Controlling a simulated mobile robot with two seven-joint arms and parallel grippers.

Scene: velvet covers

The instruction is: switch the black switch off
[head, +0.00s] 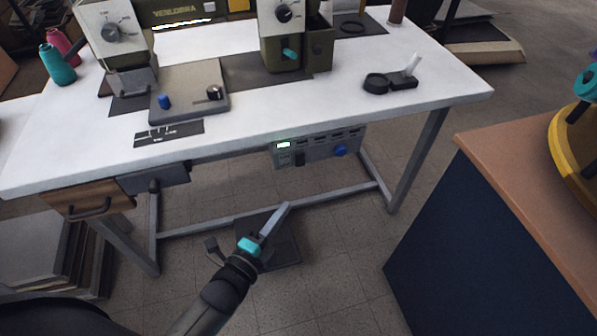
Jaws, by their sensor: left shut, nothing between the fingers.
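A grey control box (325,147) hangs under the front edge of the white table. On its front, a small black switch (299,158) sits below a lit green display, left of a blue knob (341,150). I cannot tell the switch's position at this size. My left gripper (282,210) reaches up from the bottom, below and a little left of the box. It is shut and empty, apart from the switch. My right gripper is not in view.
The white table (240,125) carries a sewing machine, thread cones and small tools. A metal crossbar (335,196) and a dark pedal (285,250) are near my left gripper. A wooden-topped blue cabinet (480,235) stands at the right. Floor between is clear.

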